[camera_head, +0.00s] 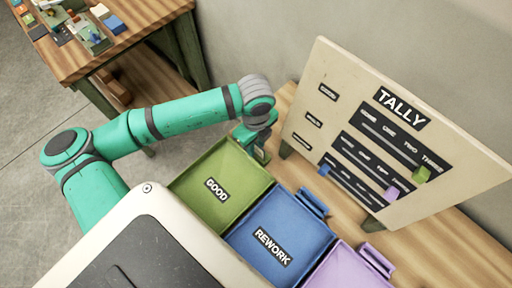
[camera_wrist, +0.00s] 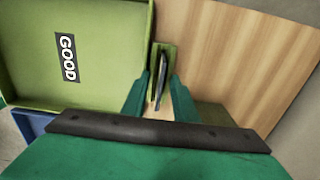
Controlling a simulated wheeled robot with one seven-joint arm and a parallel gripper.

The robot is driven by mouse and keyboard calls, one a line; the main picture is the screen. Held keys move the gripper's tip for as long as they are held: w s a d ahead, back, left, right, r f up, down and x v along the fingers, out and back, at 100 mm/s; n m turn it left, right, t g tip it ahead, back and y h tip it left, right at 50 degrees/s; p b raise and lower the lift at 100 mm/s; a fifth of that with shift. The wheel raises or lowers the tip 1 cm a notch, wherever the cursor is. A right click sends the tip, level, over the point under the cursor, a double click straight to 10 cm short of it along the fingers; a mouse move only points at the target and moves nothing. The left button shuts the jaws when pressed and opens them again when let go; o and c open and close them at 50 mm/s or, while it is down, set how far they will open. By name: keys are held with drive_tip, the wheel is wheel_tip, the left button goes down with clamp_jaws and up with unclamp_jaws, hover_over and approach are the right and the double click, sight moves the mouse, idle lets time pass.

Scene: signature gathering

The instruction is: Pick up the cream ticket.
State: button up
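I cannot make out a cream ticket for certain in either view. A small pale item (camera_head: 100,10) lies on the far table, too small to identify. My gripper (camera_head: 262,152) is low behind the green GOOD tray (camera_head: 238,168), near the tally board's left foot. In the wrist view my gripper (camera_wrist: 160,92) is open, its two green fingers apart. A small green holder (camera_wrist: 171,53) with a dark slot stands just beyond and between the fingertips, beside the GOOD tray (camera_wrist: 110,90). I cannot tell whether anything sits in that slot.
The tally board (camera_head: 370,135) stands upright behind the trays, with blue, purple and green markers. The blue REWORK tray (camera_head: 290,215) and a purple tray (camera_head: 345,268) sit right of the GOOD tray. Bare wooden tabletop (camera_wrist: 225,50) lies right of the holder. A cluttered wooden table (camera_head: 130,25) stands at upper left.

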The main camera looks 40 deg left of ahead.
drive_tip(key=shift+w, duration=0.1)
clamp_jaws()
drive_tip(key=shift+d, duration=0.1)
drive_tip(key=shift+r, duration=0.1)
